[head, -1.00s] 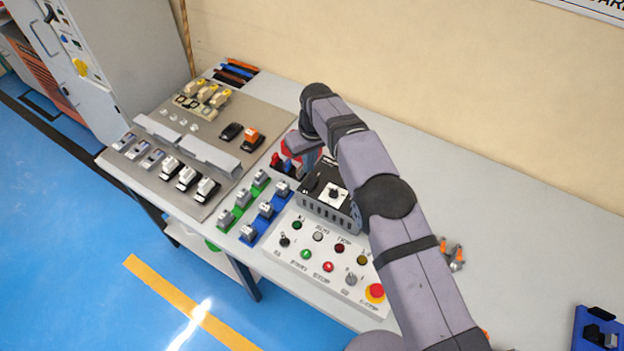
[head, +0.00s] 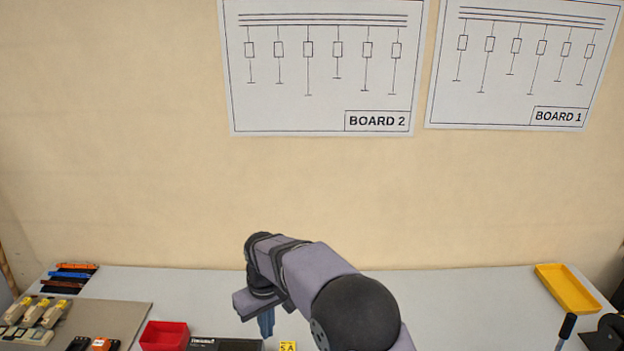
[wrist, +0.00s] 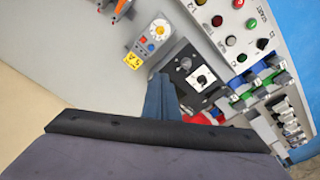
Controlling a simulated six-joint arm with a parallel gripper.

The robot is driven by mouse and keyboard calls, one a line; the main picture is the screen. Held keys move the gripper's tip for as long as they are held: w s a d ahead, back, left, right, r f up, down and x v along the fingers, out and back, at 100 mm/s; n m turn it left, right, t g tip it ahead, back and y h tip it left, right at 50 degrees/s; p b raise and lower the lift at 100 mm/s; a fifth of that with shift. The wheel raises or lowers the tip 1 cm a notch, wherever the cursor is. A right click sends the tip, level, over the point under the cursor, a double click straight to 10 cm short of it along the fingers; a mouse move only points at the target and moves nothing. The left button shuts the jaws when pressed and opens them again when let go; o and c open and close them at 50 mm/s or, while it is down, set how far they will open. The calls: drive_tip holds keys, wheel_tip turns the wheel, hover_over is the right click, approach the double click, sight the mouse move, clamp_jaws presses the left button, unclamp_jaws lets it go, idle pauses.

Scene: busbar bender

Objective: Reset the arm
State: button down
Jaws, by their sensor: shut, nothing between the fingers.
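My gripper (head: 266,326) points down over the workbench (head: 460,290) in the head view, with its blue fingers together and nothing between them. In the wrist view the shut fingers (wrist: 158,82) show beside a black box with a white dial plate (wrist: 201,78). The fingers overlap the box's edge in that picture; whether they touch it I cannot tell. In the head view the black box (head: 226,345) shows only its top edge at the bottom of the picture. My arm hides part of the bench.
A red bin (head: 164,335) stands left of my gripper. A yellow tray (head: 567,288) and a black-handled lever (head: 567,328) are at the right. A button panel (wrist: 232,38) shows in the wrist view. Two board drawings hang on the wall. The bench's back strip is mostly clear.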

drive_tip(key=s+d+r+m, duration=0.15)
drive_tip(key=s+d, duration=0.25)
drive_tip(key=d, duration=0.4)
drive_tip(key=s+d+m, duration=0.2)
drive_tip(key=s+d, duration=0.2)
drive_tip(key=d, duration=0.3)
drive_tip(key=s+d+f+m, duration=0.1)
drive_tip(key=s+d+m, duration=0.1)
drive_tip(key=s+d, duration=0.3)
drive_tip(key=s+d+f+m+b, duration=0.1)
drive_tip(key=s+d, duration=0.4)
drive_tip(key=s, duration=0.5)
drive_tip(key=shift+s+d+f+m+g+h, duration=0.15)
drive_tip(key=shift+d+f+m+g+h, duration=0.2)
drive_tip(key=shift+f+g, duration=0.1)
